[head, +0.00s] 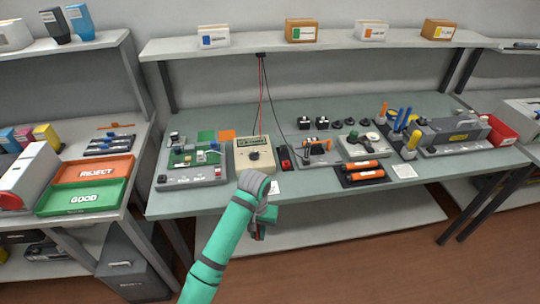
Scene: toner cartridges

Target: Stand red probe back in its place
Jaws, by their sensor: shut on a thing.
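My gripper (260,230) is in front of the workbench's front edge, below the meter, at the end of my teal arm. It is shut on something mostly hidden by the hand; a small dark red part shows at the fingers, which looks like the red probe. The beige meter (255,154) with a green display and dark dial stands on the bench above my gripper. A small black and red holder (285,159) is just right of the meter. Red and black leads (263,95) hang from a black hook under the shelf towards the meter area.
A circuit-board fixture (192,165) is left of the meter. Right of it are a grey fixture (317,152), orange-and-black rollers (363,173) and a tool holder (402,130). Red REJECT and green GOOD trays (84,197) lie on the left bench. The floor in front is clear.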

